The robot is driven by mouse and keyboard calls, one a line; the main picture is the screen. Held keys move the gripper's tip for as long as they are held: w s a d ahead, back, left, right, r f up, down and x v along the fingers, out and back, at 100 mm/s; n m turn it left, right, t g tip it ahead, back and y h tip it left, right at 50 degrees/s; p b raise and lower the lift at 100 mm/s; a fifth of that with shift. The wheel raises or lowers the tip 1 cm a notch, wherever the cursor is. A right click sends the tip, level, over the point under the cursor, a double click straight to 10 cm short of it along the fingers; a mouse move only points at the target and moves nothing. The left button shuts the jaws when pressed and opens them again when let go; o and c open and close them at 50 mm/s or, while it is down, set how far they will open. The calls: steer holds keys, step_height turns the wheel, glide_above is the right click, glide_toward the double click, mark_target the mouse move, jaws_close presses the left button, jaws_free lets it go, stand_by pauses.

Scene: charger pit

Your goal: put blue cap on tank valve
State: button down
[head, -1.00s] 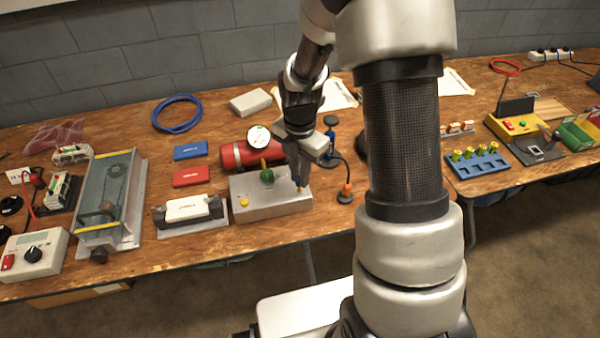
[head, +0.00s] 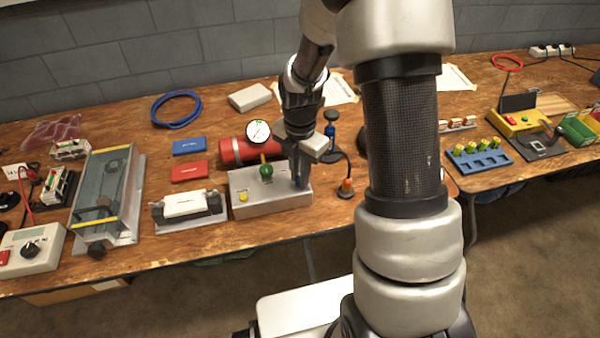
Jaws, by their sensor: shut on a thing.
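My gripper (head: 301,182) points down at the right end of a grey metal box (head: 262,205). It is shut on a small bluish thing, apparently the blue cap, mostly hidden between the fingers. I cannot tell whether the cap touches the box.
A blue fitting with a black top (head: 330,130) stands just behind and right of my gripper. An orange-tipped plug (head: 347,187) with a black cable is to the right. A white block in a dark holder (head: 186,205) is left of the box. Bare table lies in front.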

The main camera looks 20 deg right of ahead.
steer(key=shift+f, duration=0.1)
steer(key=c, duration=1.6)
jaws_free()
step_height(320, 180, up, 18)
steer(key=p, duration=0.3)
steer(key=shift+f, duration=0.25)
